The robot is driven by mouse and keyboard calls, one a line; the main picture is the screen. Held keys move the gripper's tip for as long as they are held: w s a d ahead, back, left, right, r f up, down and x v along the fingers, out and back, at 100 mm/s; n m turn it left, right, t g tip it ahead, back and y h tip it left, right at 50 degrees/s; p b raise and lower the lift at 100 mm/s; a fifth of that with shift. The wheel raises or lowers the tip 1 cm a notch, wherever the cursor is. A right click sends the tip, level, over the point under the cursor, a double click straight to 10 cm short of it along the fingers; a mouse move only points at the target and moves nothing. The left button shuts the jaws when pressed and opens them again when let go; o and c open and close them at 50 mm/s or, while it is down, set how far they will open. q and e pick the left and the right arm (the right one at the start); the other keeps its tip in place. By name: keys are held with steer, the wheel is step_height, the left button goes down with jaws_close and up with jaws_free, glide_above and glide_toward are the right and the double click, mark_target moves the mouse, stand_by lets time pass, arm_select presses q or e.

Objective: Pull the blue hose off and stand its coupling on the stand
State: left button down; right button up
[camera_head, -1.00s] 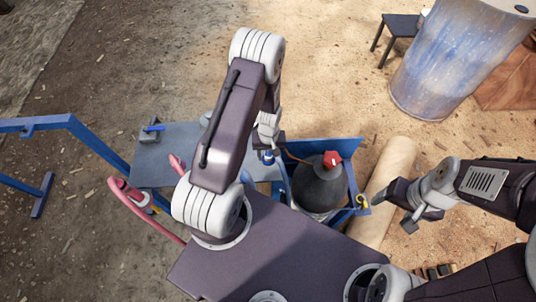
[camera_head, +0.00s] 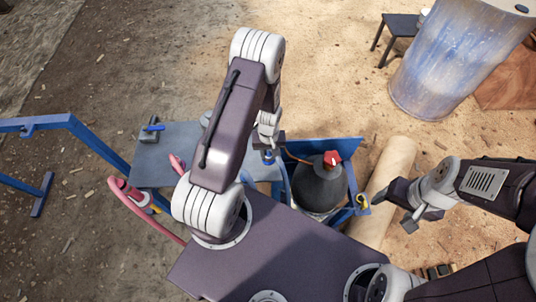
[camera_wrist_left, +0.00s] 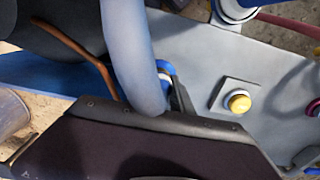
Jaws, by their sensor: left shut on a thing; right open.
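The blue hose (camera_wrist_left: 130,50) runs down the middle of the left wrist view and shows as a pale blue strip (camera_head: 285,178) in the head view. Its blue coupling (camera_head: 268,156) is just below my left gripper (camera_head: 267,146), above the grey bench's right part. In the left wrist view a blue ring of the coupling (camera_wrist_left: 165,68) shows beside the hose. My left gripper is shut on the coupling; the dark jaw hides its lower part. I cannot clearly pick out the stand. My right gripper (camera_head: 412,219) is open and empty, right of the dark tank.
The grey bench (camera_head: 165,172) carries a blue-handled fitting (camera_head: 153,128). A square plate with a yellow knob (camera_wrist_left: 238,103) lies near the coupling. A dark tank with a red cap (camera_head: 320,187) stands at right. A red hose (camera_head: 140,208) hangs at left.

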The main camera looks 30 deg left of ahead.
mark_target(269, 151)
arm_select(q)
steer(key=shift+r, duration=0.15)
stand_by(0.8)
steer(key=shift+r+p, duration=2.75)
steer(key=shift+r, duration=0.15)
